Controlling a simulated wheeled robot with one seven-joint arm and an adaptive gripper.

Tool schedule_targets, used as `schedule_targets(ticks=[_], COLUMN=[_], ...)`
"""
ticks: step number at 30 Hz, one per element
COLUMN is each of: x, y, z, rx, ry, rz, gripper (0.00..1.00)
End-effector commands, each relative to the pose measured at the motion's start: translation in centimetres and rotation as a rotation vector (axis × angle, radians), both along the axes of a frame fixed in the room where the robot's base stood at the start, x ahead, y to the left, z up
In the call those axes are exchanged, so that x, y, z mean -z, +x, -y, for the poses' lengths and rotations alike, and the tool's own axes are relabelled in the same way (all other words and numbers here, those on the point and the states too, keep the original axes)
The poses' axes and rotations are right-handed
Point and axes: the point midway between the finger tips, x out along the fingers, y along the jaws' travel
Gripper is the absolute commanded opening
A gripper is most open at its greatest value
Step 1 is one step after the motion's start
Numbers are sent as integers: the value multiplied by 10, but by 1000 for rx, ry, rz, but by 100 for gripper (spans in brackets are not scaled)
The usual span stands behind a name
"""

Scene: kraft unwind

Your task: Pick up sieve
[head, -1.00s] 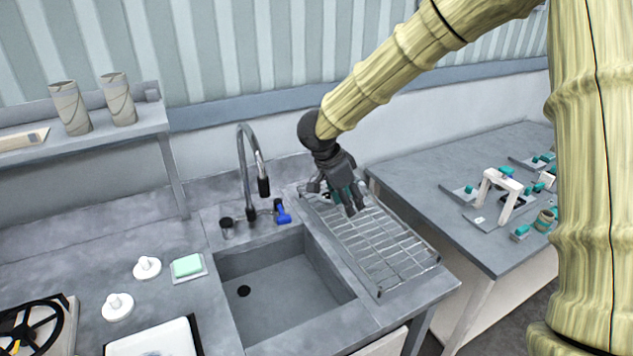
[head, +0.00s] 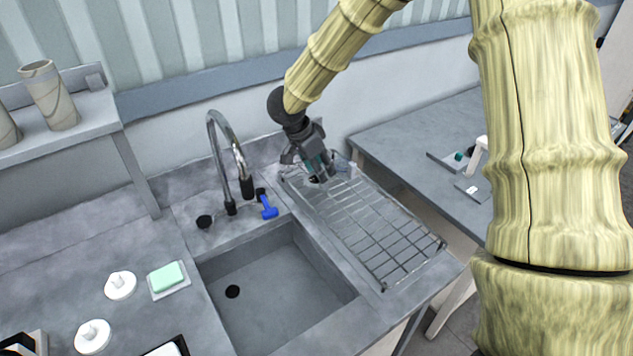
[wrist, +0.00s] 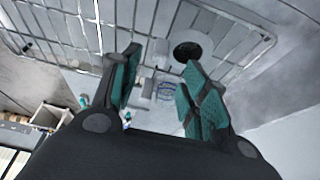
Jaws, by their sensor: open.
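My gripper (head: 322,174) is open over the far end of the wire drying rack (head: 385,240), right of the sink. In the wrist view my gripper (wrist: 161,62) has its two teal-padded fingers spread, with nothing clearly held between them. A dark round thing (wrist: 188,50) with a pale surround shows just beyond the right fingertip, by the rack wires. It may be the sieve, but I cannot tell for sure. In the head view my gripper hides most of that end of the rack, and no sieve is clearly seen there.
The sink basin (head: 275,290) and tall faucet (head: 228,160) are left of the rack. A blue-handled tool (head: 267,207) lies behind the basin. A green sponge (head: 167,277) rests on the left counter. A wall stands close behind; another table (head: 420,150) is at right.

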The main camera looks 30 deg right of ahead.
Motion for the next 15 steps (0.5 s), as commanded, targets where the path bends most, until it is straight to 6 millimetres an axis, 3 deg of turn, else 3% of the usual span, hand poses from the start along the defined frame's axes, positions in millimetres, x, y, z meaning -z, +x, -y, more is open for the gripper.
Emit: schedule_targets(ticks=[5,15], x=[7,43], y=[0,3], z=[3,14], rx=[1,0], ry=[-2,-2], rz=[-2,-2], gripper=[45,45])
